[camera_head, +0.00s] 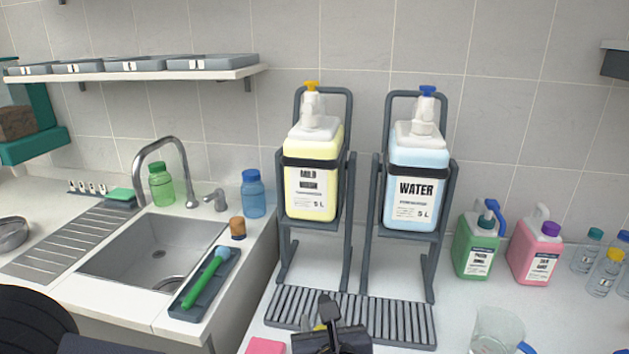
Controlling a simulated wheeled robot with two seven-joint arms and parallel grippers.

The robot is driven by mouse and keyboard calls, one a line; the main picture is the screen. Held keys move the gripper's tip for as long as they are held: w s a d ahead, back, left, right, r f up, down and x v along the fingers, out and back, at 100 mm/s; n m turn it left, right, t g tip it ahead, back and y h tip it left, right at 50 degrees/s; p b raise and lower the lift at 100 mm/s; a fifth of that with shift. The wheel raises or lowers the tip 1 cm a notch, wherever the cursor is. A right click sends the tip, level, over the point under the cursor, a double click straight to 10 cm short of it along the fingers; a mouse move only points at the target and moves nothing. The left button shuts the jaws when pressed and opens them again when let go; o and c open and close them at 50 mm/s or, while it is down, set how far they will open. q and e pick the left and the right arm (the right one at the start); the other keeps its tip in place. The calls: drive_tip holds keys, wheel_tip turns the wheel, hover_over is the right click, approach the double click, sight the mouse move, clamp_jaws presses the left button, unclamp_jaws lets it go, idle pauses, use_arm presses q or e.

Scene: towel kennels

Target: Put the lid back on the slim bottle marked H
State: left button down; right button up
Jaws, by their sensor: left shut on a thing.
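My left gripper (328,322) is at the bottom middle, in front of the slatted drip grate. It is shut on a small yellowish thing (318,327), mostly hidden by the dark fingers; I cannot tell whether it is a lid. Several small clear bottles stand at the right edge, one with a teal cap (594,235), one with a yellow cap (615,255), and one cut off by the frame. Their marks are too small to read, so I cannot tell which bottle is marked H. My right gripper is not in view.
A yellow MILD jug (313,205) and a blue WATER jug (413,210) stand in tilted racks behind the grate (290,305). Green (476,245) and pink (534,250) jugs and a clear pitcher (495,330) are at right. A sink (150,255) is at left.

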use_arm(q)
drive_tip(key=w+a+f+p, duration=0.1)
drive_tip(key=w+a+f, duration=0.1)
drive_tip(key=a, duration=0.5)
drive_tip(key=w+a+f+n+y+p, duration=0.1)
drive_tip(key=w+a+f, duration=0.1)
drive_tip(key=w+a, duration=0.2)
drive_tip(key=w+a+f+y+p, duration=0.1)
drive_tip(key=w+a+f, duration=0.1)
drive_tip(key=a, duration=0.8)
drive_tip(key=shift+w+a+n, duration=0.2)
drive_tip(key=shift+w+n, duration=0.1)
drive_tip(key=shift+w, duration=0.45)
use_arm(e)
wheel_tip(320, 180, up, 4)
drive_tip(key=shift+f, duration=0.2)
use_arm(q)
drive_tip(key=shift+d, duration=0.15)
drive_tip(key=s+d+r+m+h, duration=0.2)
drive_tip(key=s+d+m+h, duration=0.2)
drive_tip(key=d, duration=0.7)
drive_tip(key=shift+m+h, duration=0.3)
drive_tip(key=shift+h, duration=0.4)
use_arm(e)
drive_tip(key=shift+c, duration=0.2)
